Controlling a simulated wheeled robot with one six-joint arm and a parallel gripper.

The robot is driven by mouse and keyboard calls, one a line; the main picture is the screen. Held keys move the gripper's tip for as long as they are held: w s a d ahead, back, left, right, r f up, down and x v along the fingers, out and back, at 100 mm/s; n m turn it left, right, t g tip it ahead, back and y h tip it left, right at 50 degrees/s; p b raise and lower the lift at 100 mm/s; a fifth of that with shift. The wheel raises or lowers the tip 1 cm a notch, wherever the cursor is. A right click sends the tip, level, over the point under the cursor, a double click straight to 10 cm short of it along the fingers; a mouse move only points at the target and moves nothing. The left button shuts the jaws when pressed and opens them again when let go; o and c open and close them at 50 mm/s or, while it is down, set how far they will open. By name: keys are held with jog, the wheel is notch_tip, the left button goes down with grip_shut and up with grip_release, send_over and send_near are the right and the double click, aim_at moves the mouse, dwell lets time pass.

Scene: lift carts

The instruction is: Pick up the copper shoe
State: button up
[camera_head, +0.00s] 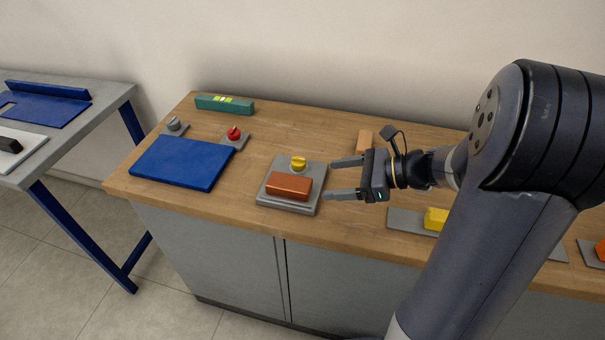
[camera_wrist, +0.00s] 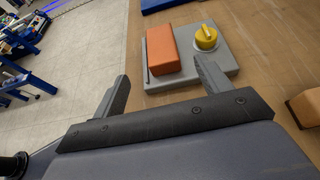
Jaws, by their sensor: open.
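The copper shoe (camera_head: 289,185) is an orange-brown block lying on a grey plate (camera_head: 305,207) on the wooden bench top, in front of a yellow knob (camera_head: 298,164). In the wrist view the copper shoe (camera_wrist: 163,50) lies ahead of the fingers, left of the yellow knob (camera_wrist: 206,38). My gripper (camera_head: 338,179) is open and empty, to the right of the shoe and apart from it, with its fingers pointing left toward the plate. In the wrist view the two fingers of my gripper (camera_wrist: 160,72) are spread wide.
A blue plate (camera_head: 183,162), a red knob (camera_head: 234,133) and a grey knob (camera_head: 173,124) sit to the left. A green level (camera_head: 224,105) lies at the back. A tan block (camera_head: 364,141) is behind my gripper. A yellow block (camera_head: 435,219) lies at right.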

aim_at(294, 182)
jog(key=shift+w+a+f, duration=0.1)
jog(key=shift+w+f, duration=0.1)
jog(key=shift+w, duration=0.15)
jog(key=x, duration=0.3)
jog(key=shift+a, duration=0.4)
jog(key=shift+x, duration=3.25)
jog(key=shift+s+f, duration=0.1)
jog(key=shift+f, duration=0.05)
jog(key=shift+c, duration=0.2)
grip_shut()
